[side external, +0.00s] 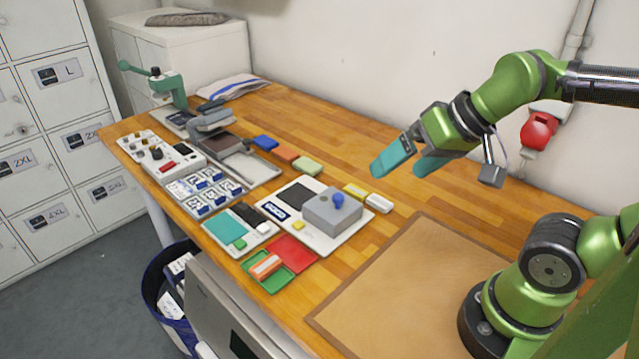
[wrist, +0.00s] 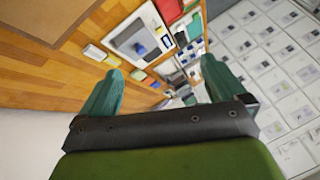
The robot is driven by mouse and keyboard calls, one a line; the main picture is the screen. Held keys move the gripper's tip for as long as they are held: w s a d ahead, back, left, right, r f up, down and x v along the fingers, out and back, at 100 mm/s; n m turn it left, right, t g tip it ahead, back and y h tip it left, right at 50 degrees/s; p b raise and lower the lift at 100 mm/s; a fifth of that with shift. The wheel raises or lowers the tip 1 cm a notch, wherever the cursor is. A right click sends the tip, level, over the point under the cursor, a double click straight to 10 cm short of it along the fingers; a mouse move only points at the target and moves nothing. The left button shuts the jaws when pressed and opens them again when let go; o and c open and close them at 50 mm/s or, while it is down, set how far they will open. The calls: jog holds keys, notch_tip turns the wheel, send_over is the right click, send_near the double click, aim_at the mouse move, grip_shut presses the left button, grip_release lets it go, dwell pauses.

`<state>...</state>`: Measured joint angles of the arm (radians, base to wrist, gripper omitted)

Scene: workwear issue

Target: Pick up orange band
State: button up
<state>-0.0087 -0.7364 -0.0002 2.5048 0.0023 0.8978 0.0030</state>
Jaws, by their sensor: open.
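An orange piece with a pale stripe (side external: 265,266), which may be the orange band, lies on a green tray (side external: 272,283) near the table's front edge. A flat orange block (side external: 286,153) lies farther back between a blue block (side external: 265,142) and a pale green block (side external: 307,165). I cannot tell which orange thing is the band. My gripper (side external: 401,170) is open and empty, raised above the back right of the table, apart from both. Its teal fingers show wide apart in the wrist view (wrist: 160,72), where the orange things are not clear.
A grey box with a blue knob (side external: 330,212) stands on a white board between my gripper and the green tray. A red tray (side external: 293,253) adjoins the green one. Yellow (side external: 355,190) and white (side external: 379,203) blocks lie nearby. A brown mat (side external: 405,290) is bare.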

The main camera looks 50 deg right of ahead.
jog(key=shift+d+r, duration=0.15)
jog(key=shift+r, duration=0.1)
